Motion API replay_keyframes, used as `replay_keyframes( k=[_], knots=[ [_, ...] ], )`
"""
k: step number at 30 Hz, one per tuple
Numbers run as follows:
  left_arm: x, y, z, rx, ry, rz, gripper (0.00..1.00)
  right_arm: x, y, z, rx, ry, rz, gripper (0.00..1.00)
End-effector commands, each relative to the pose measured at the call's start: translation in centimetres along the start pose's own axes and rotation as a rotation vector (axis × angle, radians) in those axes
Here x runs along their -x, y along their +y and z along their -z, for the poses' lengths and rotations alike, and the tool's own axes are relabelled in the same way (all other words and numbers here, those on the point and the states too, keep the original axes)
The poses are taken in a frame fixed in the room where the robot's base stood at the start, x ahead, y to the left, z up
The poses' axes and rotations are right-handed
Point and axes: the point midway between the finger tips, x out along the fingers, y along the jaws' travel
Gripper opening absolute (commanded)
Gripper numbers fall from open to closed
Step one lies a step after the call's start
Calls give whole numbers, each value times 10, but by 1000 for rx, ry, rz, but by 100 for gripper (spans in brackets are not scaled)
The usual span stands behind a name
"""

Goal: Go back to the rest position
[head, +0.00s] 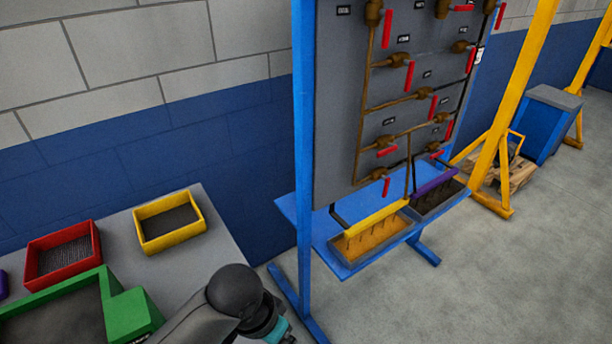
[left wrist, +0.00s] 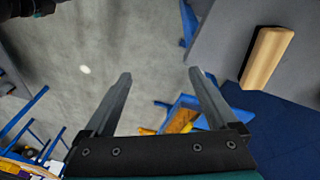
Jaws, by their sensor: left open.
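My left gripper (left wrist: 160,76) is open in the left wrist view. My right gripper shows in neither view.
The grey panel (head: 335,100) with brown pipes and red valve handles stands in a blue frame. Yellow-edged (head: 376,218) and purple-edged (head: 437,188) trays sit below. Red (head: 97,240), yellow (head: 201,207) and green (head: 125,312) bins are on the table.

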Motion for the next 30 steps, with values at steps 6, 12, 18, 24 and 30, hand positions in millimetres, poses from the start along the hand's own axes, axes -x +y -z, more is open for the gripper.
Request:
replay_keyframes(
  k=[6, 12, 18, 24, 30],
  knots=[
    [10, 13, -23, 105, 119, -12, 92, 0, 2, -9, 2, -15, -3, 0],
    [24, -4, -60, 228, 167, 63, 92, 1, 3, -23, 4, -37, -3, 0],
    [36, -22, -99, 319, 162, 149, 92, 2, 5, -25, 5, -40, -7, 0],
    [49, -38, -139, 388, 132, 240, 92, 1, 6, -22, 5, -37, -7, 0],
    [-2, -47, -139, 382, 114, 232, 92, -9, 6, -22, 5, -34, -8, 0]
  ],
)
